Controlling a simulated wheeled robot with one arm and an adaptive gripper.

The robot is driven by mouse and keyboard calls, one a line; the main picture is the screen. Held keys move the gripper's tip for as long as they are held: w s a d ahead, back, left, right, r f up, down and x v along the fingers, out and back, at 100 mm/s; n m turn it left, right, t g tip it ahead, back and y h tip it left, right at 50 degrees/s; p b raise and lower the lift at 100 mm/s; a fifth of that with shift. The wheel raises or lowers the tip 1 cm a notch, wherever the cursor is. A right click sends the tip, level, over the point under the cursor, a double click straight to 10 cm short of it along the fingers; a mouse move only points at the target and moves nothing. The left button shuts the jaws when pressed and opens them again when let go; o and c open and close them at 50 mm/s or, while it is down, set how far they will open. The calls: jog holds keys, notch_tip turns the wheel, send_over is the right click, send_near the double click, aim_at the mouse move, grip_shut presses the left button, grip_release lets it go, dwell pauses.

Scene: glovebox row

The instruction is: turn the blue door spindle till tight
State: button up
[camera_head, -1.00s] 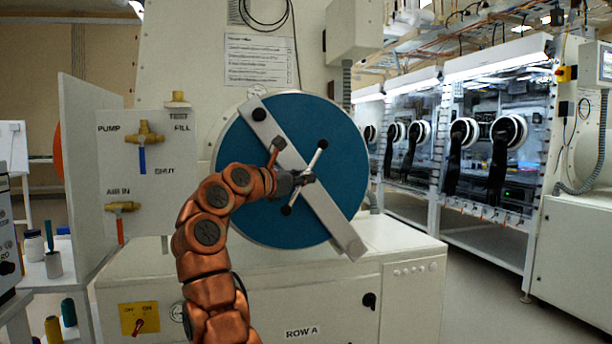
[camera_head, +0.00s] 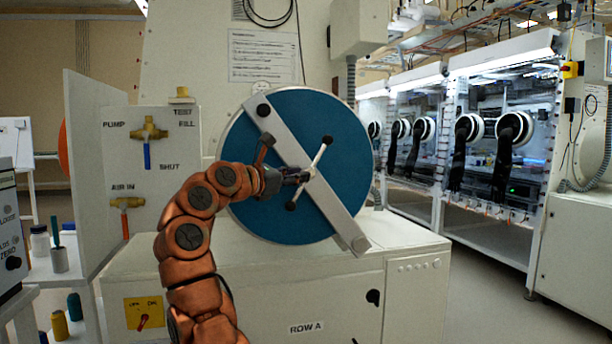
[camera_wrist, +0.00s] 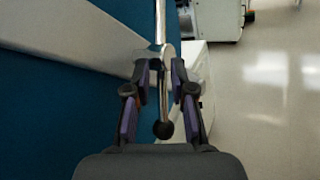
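The blue round door (camera_head: 335,120) is closed, with a grey diagonal bar (camera_head: 345,222) across it. At its centre is the spindle (camera_head: 322,153), a metal cross-handle with black knobs. One arm points up right and one down left. My gripper (camera_head: 303,176) is just left of the hub in the head view. In the wrist view, my gripper (camera_wrist: 162,75) has its fingers on either side of a spindle arm (camera_wrist: 162,97) with a black knob (camera_wrist: 163,130). Gaps show beside the arm, so the fingers look open. Part of the hub is hidden by them.
A white panel with brass valves (camera_head: 149,133) stands left of the door. The white cabinet (camera_head: 260,275) is below it. Glovebox windows with black gloves (camera_head: 505,150) line the right, with bare floor in front of them.

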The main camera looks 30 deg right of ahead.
jog(key=v, duration=0.8)
jog(key=shift+d, duration=0.1)
dwell(0.4)
